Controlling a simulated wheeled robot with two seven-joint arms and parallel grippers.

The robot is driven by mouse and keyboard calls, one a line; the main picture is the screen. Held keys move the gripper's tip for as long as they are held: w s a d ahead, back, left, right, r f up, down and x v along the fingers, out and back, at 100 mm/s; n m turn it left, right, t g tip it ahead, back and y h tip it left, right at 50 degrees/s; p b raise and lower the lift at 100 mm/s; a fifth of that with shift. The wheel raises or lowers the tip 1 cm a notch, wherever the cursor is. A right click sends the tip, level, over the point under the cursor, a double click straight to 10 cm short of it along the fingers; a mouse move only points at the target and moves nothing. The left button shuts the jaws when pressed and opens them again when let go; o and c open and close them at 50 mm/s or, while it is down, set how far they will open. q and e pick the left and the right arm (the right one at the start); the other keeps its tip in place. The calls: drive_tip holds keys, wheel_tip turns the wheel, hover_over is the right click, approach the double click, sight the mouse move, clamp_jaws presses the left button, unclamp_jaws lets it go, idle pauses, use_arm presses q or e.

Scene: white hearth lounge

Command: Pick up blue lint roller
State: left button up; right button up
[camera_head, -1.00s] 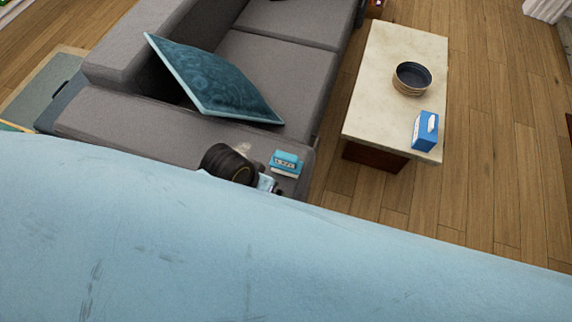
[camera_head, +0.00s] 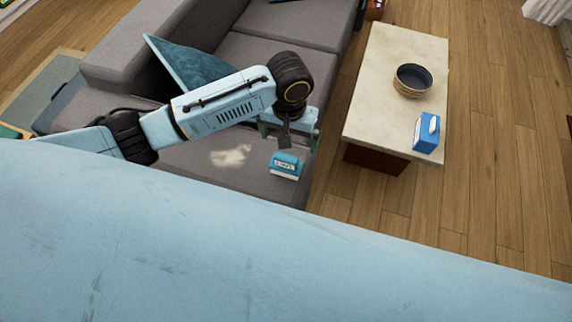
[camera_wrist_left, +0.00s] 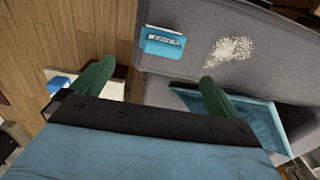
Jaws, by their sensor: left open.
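A small blue block with a white lettered label (camera_head: 286,166), which I take to be the blue lint roller, lies on the grey sofa arm (camera_head: 190,172). It also shows in the left wrist view (camera_wrist_left: 163,42), beyond the fingertips and between their lines. My left gripper (camera_head: 289,136) is above the sofa arm, just behind the block in the head view. Its green fingers are spread wide and empty in the left wrist view (camera_wrist_left: 154,78). My right gripper is not in view.
A pale patch of lint (camera_head: 230,156) is on the sofa arm beside the block. A teal cushion (camera_head: 180,66) leans on the sofa behind my arm. The coffee table (camera_head: 395,55) at right bears a dark bowl (camera_head: 412,80) and a blue carton (camera_head: 426,133). Wooden floor lies beyond.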

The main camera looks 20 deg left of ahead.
sight(286, 157)
use_arm(q)
wheel_tip(286, 157, down, 8)
drive_tip(key=shift+r+b, duration=0.2)
drive_tip(key=shift+b, duration=0.65)
drive_tip(key=f, duration=0.1)
drive_tip(key=f+b, duration=0.1)
drive_tip(key=f, duration=0.2)
drive_tip(key=shift+s+a+f, duration=0.1)
drive_tip(key=shift+a+f, duration=0.1)
drive_tip(key=shift+a, duration=0.05)
drive_tip(key=shift+f, duration=0.35)
drive_tip(key=shift+c, duration=1.1)
drive_tip(key=c, duration=0.7)
drive_tip(key=shift+r, duration=0.25)
wheel_tip(286, 157, up, 9)
drive_tip(key=shift+f+p, duration=0.2)
drive_tip(key=shift+p, duration=0.9)
drive_tip(key=shift+r, duration=0.5)
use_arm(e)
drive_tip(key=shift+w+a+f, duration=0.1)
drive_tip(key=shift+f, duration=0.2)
